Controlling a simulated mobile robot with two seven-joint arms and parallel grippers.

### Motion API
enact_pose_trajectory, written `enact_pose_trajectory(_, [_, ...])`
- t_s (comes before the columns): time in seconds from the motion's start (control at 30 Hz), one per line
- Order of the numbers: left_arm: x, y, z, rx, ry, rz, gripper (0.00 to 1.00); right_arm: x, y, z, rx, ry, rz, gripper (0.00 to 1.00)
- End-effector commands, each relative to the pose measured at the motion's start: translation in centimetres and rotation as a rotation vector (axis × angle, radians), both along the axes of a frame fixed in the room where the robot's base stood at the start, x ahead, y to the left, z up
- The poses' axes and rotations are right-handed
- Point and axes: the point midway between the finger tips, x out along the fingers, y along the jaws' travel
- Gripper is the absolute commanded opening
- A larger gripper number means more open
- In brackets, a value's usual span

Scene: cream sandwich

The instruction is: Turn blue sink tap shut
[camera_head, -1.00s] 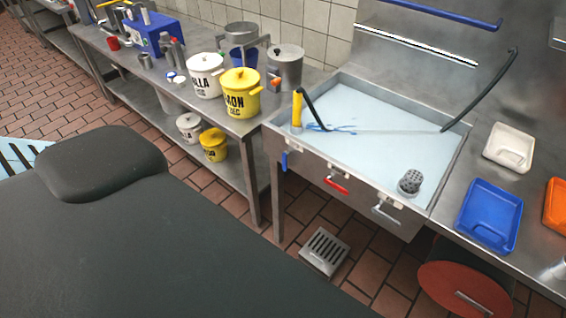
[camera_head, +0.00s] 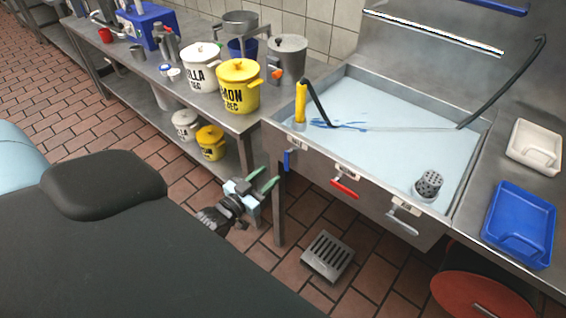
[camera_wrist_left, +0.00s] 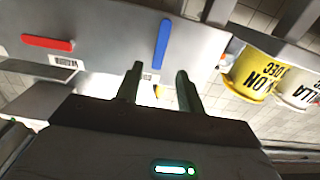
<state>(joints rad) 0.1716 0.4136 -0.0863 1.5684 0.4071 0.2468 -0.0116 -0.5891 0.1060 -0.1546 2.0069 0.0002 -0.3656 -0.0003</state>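The blue tap (camera_head: 289,160) is a small handle on the front panel of the steel sink (camera_head: 330,165), at its left end, hanging straight down. In the left wrist view the blue tap (camera_wrist_left: 161,43) lies just beyond my fingers. A red tap (camera_head: 344,188) set level and a grey tap (camera_head: 404,219) are further right on the same panel. My left gripper (camera_head: 268,183) is open and empty, below and left of the blue tap and apart from it. The left wrist view shows its two fingers (camera_wrist_left: 158,84) spread. My right gripper is out of view.
The sink holds pale liquid, with a yellow-handled hose (camera_head: 301,102) at its left corner. Left of it, a steel table carries a yellow pot (camera_head: 238,88) and a white pot (camera_head: 200,70). A floor drain (camera_head: 328,256) and a red round lid-like object (camera_head: 480,297) are below.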

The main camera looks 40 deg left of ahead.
Motion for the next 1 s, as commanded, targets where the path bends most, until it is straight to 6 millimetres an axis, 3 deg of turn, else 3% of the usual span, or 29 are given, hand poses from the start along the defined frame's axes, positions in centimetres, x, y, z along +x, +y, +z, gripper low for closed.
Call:
enact_pose_trajectory(0.6, [7.0, -0.6, -0.1, -0.001, 0.002, 0.0, 0.38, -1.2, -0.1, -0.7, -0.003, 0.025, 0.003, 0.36])
enact_pose_trajectory(1.0, [7.6, -0.7, 0.0, -0.001, 0.002, -0.001, 0.38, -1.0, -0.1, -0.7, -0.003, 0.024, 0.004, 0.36])
